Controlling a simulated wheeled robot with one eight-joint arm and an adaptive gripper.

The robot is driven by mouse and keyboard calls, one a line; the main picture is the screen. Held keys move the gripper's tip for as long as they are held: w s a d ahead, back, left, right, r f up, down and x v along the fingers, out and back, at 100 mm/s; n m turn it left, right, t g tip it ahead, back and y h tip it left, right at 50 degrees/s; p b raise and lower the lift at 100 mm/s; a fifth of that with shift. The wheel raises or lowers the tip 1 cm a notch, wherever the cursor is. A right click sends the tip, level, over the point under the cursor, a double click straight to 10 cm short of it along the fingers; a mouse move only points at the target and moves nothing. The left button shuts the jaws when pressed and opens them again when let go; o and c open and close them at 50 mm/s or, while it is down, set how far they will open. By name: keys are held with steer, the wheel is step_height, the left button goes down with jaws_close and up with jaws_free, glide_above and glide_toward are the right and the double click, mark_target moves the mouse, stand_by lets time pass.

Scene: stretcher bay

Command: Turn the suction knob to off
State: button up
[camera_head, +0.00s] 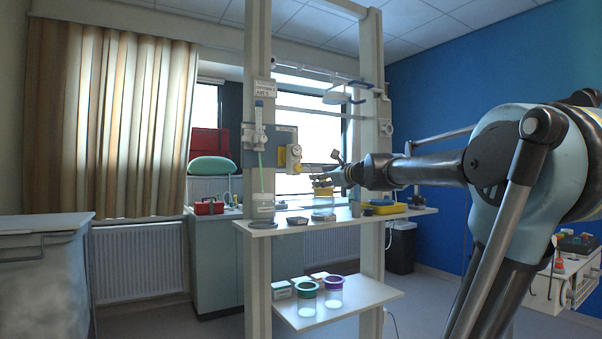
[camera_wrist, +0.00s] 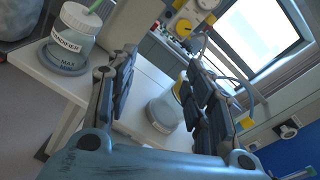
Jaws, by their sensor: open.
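The suction unit (camera_head: 292,158) is a yellow and white fitting on the grey-blue wall panel, with a round gauge. In the wrist view a yellow knob (camera_wrist: 184,27) shows on it, beyond my fingertips; its setting is too small to read. My gripper (camera_head: 326,180) is to the right of and a little below the unit, above the shelf. In the wrist view my gripper (camera_wrist: 163,64) has its two dark fingers wide apart, with nothing held between them. The fingers are apart from the knob.
A humidifier bottle (camera_head: 263,207) with a green tube stands at the shelf's left end (camera_head: 256,229). A clear jar with a yellow lid (camera_wrist: 165,112) stands under my gripper. A pale post (camera_head: 371,130) rises behind my arm. Two jars (camera_head: 307,300) stand on the lower shelf.

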mark_target(300, 168)
steer(key=w+a+r+m, duration=0.1)
steer(key=w+a, duration=0.2)
steer(key=w, duration=0.2)
steer(key=w+a+r+m, duration=0.1)
steer(key=w+a, duration=0.2)
steer(key=w, duration=0.3)
steer(key=w+a+r+m+t, duration=0.1)
steer(key=w+a, duration=0.2)
steer(key=w, duration=0.3)
steer(key=shift+a, duration=0.1)
steer(key=shift+c, duration=0.2)
steer(key=c, duration=1)
